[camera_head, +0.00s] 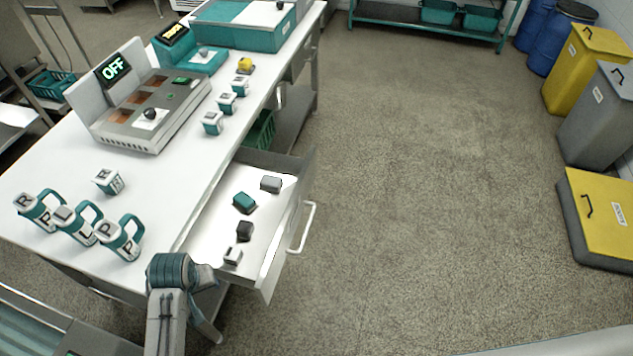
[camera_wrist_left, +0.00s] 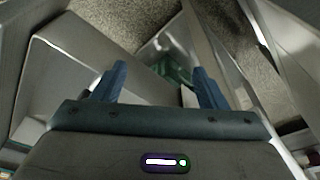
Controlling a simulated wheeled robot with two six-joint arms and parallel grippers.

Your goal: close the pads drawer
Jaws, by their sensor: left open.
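The pads drawer (camera_head: 212,228) stands pulled out from the right side of the white table in the head view. Its light handle (camera_head: 303,228) is on the outer front face. Several small pads lie inside, among them a teal one (camera_head: 244,203), a grey one (camera_head: 270,184) and a dark one (camera_head: 244,231). My left gripper is near the drawer's near corner, its fingers hard to make out in the head view. In the left wrist view, my left gripper (camera_wrist_left: 158,84) has its two blue fingers apart, with nothing seen between them. My right gripper is not in view.
The table (camera_head: 60,165) carries a mill-like device (camera_head: 150,112) with an OFF display, several labelled mugs and small blocks. A green basket (camera_head: 262,130) sits beneath. The floor right of the drawer is clear. Yellow and grey bins (camera_head: 600,110) stand at the far right.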

